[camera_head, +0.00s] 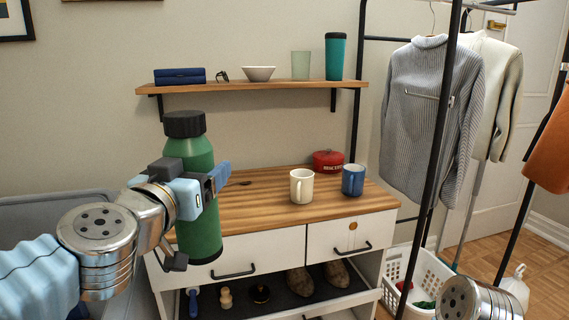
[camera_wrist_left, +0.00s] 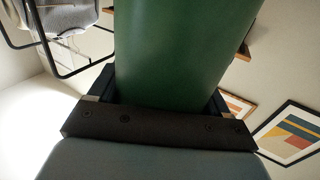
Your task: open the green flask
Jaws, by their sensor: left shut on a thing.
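The green flask (camera_head: 200,226) is upright in the head view, held up in front of the wooden-topped desk. Its black cap (camera_head: 184,124) sits on top. My left gripper (camera_head: 212,182) is shut around the flask's body, below the cap. In the left wrist view the green flask (camera_wrist_left: 185,50) fills the middle, between the fingers of my left gripper (camera_wrist_left: 165,95). Part of my right arm shows at the bottom right of the head view; its gripper is out of the picture.
A cream mug (camera_head: 302,186), a blue mug (camera_head: 353,180) and a red pot (camera_head: 327,162) stand on the desk top (camera_head: 262,202). A shelf (camera_head: 270,86) above holds several items. A clothes rack (camera_head: 442,120) and a white basket (camera_head: 430,278) are at right.

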